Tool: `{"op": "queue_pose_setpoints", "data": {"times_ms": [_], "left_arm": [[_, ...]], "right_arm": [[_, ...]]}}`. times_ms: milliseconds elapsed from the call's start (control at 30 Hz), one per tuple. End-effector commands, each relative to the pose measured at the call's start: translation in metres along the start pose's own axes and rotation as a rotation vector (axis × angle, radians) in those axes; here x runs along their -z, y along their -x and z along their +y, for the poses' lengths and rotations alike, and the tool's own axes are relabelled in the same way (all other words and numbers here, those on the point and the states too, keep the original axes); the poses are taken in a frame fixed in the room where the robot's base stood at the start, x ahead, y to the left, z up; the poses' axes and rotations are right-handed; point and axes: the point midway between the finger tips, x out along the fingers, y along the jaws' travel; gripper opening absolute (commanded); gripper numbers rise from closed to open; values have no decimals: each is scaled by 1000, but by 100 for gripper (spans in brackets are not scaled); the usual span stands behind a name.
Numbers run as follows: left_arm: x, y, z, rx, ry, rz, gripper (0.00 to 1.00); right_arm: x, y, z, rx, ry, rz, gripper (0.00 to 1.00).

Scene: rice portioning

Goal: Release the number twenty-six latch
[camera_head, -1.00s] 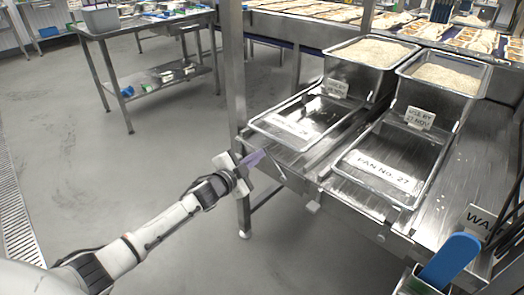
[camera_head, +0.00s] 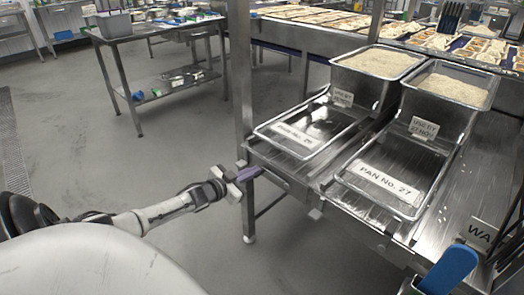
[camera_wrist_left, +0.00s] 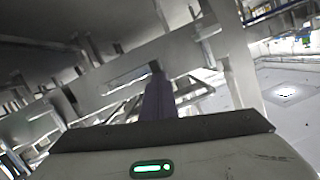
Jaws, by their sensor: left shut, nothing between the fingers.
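My left gripper (camera_head: 248,174) is shut and empty, its purple-grey fingers together at the front left corner of the steel bench, below pan number 26. In the left wrist view the shut fingers (camera_wrist_left: 158,98) point at a slot (camera_wrist_left: 132,74) in a steel rail; I cannot tell whether they touch it. The pan 26 tray (camera_head: 262,131) is empty in front, with a label (camera_head: 297,135) that is hard to read. The pan 27 tray (camera_head: 408,210) lies to its right. I cannot clearly make out the latch itself. My right gripper is not in view.
Rice-filled bins (camera_head: 342,75) and (camera_head: 408,101) stand behind the trays. A steel post (camera_head: 240,75) rises close to my left gripper. A blue-handled tool (camera_head: 449,268) stands at the bottom right. The floor to the left is clear.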

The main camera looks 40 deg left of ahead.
Motion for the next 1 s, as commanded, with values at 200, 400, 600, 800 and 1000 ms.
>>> {"op": "queue_pose_setpoints", "data": {"times_ms": [200,400,600,800,1000], "left_arm": [[-6,2,-1,3,-1,-8,0],[-8,2,-1,3,-2,-11,0],[-7,3,-1,3,-2,-13,0],[12,6,-2,0,-3,-9,0],[50,11,-4,-3,-3,0,0]], "right_arm": [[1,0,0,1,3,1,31],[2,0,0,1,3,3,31],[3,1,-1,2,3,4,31],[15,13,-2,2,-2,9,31],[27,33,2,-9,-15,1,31]]}}
